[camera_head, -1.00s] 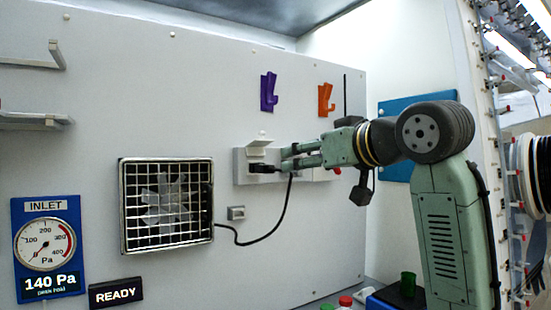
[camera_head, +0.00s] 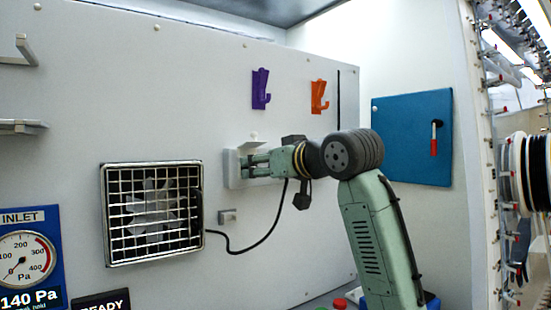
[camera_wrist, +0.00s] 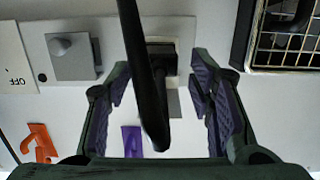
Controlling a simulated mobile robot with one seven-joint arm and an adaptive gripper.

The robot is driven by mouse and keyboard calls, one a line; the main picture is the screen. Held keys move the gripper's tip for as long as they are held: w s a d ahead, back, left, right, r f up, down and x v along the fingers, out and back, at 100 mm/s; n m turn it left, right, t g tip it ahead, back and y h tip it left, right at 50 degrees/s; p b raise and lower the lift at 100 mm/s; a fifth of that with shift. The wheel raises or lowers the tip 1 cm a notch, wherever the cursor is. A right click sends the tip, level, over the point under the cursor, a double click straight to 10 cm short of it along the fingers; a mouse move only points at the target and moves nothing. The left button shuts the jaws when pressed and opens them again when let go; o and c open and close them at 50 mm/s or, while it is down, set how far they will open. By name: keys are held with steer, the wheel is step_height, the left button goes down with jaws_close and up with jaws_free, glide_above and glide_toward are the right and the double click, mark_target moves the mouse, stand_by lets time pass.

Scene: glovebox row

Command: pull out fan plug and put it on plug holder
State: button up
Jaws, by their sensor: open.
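The fan plug (camera_wrist: 161,58) is black and sits at the socket on the wall panel in the wrist view. Its black cable (camera_wrist: 147,75) runs toward the camera and covers part of it. My gripper (camera_head: 255,166) is at the socket plate (camera_head: 232,170); the plug is mostly hidden there. In the wrist view my gripper (camera_wrist: 160,85) is open, one purple-padded finger on each side of the plug, with gaps visible.
The caged fan (camera_head: 153,214) is left of the socket, its cable (camera_head: 250,246) hanging below. A grey knob box (camera_wrist: 73,56) stands beside the socket. A blue panel (camera_head: 412,138) and cable spools (camera_head: 525,175) are at right. An inlet gauge (camera_head: 25,257) is lower left.

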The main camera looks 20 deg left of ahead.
steer(key=shift+w+a+f, duration=0.1)
steer(key=shift+w+a, duration=0.35)
steer(key=shift+a, duration=0.1)
steer(key=shift+c, duration=0.4)
jaws_close()
stand_by(0.4)
